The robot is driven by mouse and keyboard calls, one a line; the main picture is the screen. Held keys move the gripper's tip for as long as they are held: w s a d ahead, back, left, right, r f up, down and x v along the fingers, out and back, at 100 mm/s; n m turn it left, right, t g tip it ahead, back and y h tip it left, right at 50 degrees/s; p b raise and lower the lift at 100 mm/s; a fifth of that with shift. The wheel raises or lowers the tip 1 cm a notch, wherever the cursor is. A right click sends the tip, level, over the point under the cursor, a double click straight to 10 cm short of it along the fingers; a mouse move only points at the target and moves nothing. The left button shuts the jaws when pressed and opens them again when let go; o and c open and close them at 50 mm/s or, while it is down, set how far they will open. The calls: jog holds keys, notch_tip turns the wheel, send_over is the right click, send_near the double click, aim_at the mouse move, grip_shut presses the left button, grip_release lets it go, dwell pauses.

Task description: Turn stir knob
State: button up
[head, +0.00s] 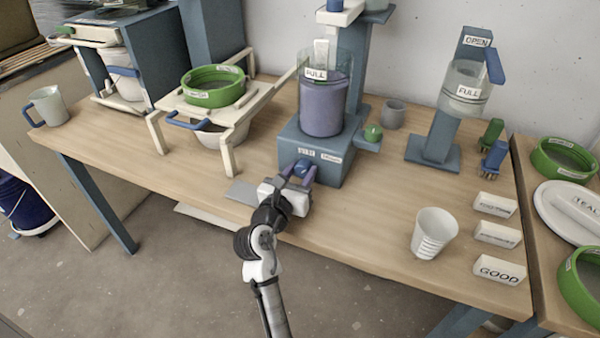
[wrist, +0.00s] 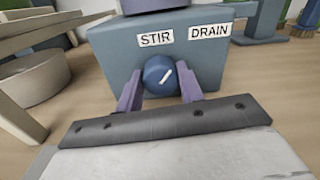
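In the head view my gripper (head: 302,172) is at the front of the box. A purple bucket (head: 323,106) labelled FULL stands on the box.
A white stand with a green ring (head: 213,86) is left of the box. A green knob (head: 373,132) sticks out at its right. A white cup (head: 433,233) and label blocks (head: 498,269) stand at the right front. The table (head: 375,210) between is clear.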

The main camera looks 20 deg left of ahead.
jog(key=shift+c, duration=0.6)
jog(key=shift+m+p, duration=0.3)
jog(key=shift+m, duration=0.1)
jog(key=shift+m+p, duration=0.55)
jog(key=shift+m, duration=0.45)
jog(key=shift+d+m+p, duration=0.1)
jog(key=shift+m+p, duration=0.4)
jog(key=shift+m, duration=1.9)
jog(key=o, duration=1)
